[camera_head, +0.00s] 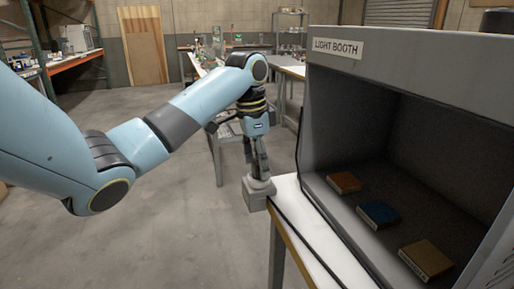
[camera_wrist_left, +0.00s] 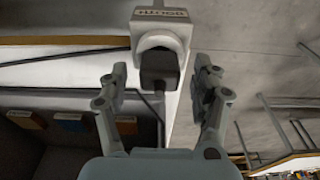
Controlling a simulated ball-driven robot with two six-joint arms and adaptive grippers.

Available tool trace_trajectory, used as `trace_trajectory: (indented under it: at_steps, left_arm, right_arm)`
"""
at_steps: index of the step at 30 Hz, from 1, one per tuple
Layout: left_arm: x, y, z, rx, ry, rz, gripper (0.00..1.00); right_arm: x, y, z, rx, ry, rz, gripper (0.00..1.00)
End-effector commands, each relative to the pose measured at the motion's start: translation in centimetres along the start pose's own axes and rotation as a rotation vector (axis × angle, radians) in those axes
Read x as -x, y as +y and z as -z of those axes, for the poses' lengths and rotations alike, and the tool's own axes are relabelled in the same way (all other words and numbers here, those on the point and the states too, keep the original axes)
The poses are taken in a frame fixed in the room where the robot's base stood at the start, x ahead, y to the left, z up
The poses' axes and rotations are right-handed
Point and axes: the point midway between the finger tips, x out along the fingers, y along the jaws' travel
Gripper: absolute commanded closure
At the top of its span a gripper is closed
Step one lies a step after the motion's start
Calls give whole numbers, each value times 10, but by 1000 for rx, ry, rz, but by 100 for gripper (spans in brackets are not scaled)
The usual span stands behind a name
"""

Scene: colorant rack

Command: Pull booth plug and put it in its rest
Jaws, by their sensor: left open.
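The booth plug (camera_wrist_left: 160,70) is a dark block in the left wrist view, seated against the round face of a pale socket box (camera_wrist_left: 160,24). The box has a label reading BOOTH, upside down here. A dark cord runs from the plug. My left gripper (camera_wrist_left: 161,82) is open, one finger on each side of the plug with gaps on both sides. In the head view my left gripper (camera_head: 261,168) points down at the grey socket box (camera_head: 258,194) at the bench corner; the plug cannot be made out there. I cannot identify the plug's rest. My right gripper is not in view.
The light booth (camera_head: 400,60) stands on the white bench (camera_head: 290,190), right of my gripper. Inside lie an orange-brown block (camera_head: 344,182), a blue block (camera_head: 378,214) and a tan block (camera_head: 426,258). Open floor (camera_head: 200,240) lies left of the bench.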

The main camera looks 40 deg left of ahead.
Motion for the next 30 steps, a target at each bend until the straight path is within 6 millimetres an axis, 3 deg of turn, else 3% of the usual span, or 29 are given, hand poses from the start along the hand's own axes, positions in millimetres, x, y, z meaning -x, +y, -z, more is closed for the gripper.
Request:
trace_trajectory:
  at_steps: [11, 24, 25, 30]
  left_arm:
    - [-6, 0, 0, -1, 0, 0, 36]
    - [-6, 0, 0, -1, 0, 0, 93]
    - [-6, 0, 0, -1, 0, 0, 65]
    - [-6, 0, 0, -1, 0, 0, 87]
  right_arm:
    - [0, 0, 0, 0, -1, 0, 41]
    - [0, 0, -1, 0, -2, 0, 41]
    - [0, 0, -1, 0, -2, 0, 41]
    - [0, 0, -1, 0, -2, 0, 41]
